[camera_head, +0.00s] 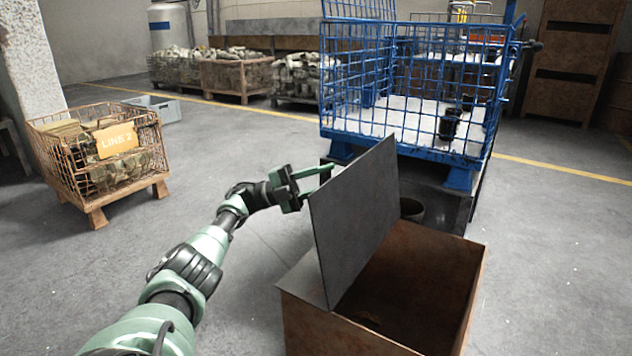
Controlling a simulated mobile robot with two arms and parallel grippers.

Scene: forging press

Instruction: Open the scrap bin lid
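The scrap bin (300,318) is a rusty brown box at the bottom right. Its top is open and I see into its dark inside. Its dark grey lid (352,222) stands raised along the left side of the opening, steeply tilted. My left gripper (322,178) is at the far left edge of the lid, on its outer side. Its green fingers look spread apart with nothing between them, and the lid partly hides the tips. I cannot tell whether they touch the lid. My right gripper is out of view.
A blue wire cage (407,138) on a dark stand is just behind the bin. A rusty wire crate labelled LINE 2 (88,180) stands at the left, with a grey tray (160,108) behind it. The floor between crate and bin is clear.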

